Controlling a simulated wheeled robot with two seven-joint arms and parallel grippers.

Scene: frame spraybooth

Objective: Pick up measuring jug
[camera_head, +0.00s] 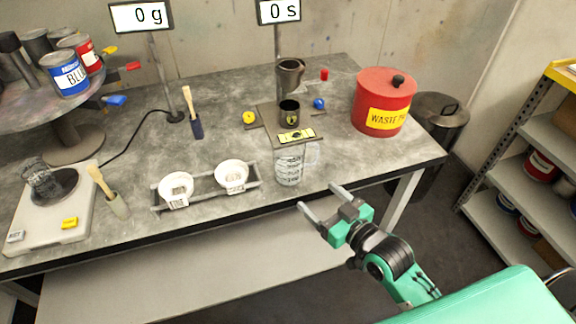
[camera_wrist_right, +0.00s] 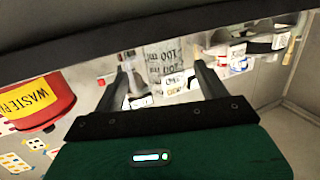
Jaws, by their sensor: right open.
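The measuring jug (camera_head: 289,168) is clear with dark markings and stands upright near the front edge of the table. In the right wrist view the jug (camera_wrist_right: 163,62) shows between the fingers, beyond them, with "100 ml" lettering on it. My right gripper (camera_head: 318,197) is open and empty, just off the front edge of the table and to the lower right of the jug. Its two fingers also show in the right wrist view (camera_wrist_right: 158,85). The fingers do not appear to touch the jug. My left gripper is not in view.
A rack (camera_head: 204,192) with two white cups stands left of the jug. A stand (camera_head: 271,119) with dark cups is behind it. A red waste bin (camera_head: 383,101) sits at the right. A scale (camera_head: 80,199) is far left. Table between jug and bin is clear.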

